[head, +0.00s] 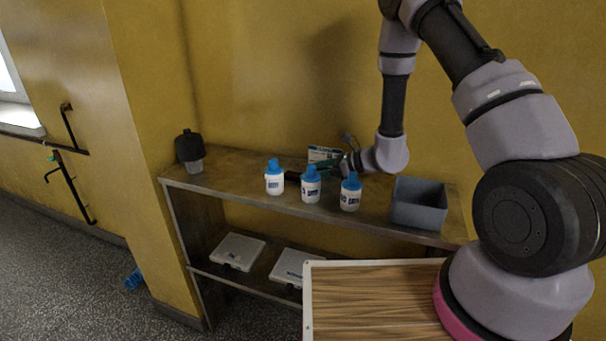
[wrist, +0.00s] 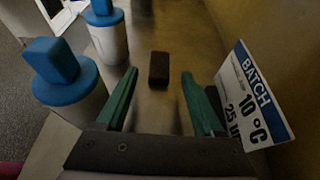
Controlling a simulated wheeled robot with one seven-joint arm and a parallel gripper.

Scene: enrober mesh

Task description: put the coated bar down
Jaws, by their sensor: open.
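The coated bar is a small dark brown block (wrist: 159,69) in the wrist view. It appears to lie flat on the upper shelf board (head: 235,172), with a gap on each side to the fingers. My gripper (wrist: 160,74) is open, its two green fingers pointing along the shelf with the bar between and just beyond their tips. In the head view my gripper (head: 326,164) is low over the shelf, behind the white bottles and partly hidden by them. A dark patch left of it there may be the bar.
White bottles with blue caps (head: 311,186) line the front edge; two show left of my fingers (wrist: 60,75). A batch card (wrist: 255,105) stands close on the right. A grey bin (head: 419,205) is at the right, a dark-topped container (head: 190,152) at the left end.

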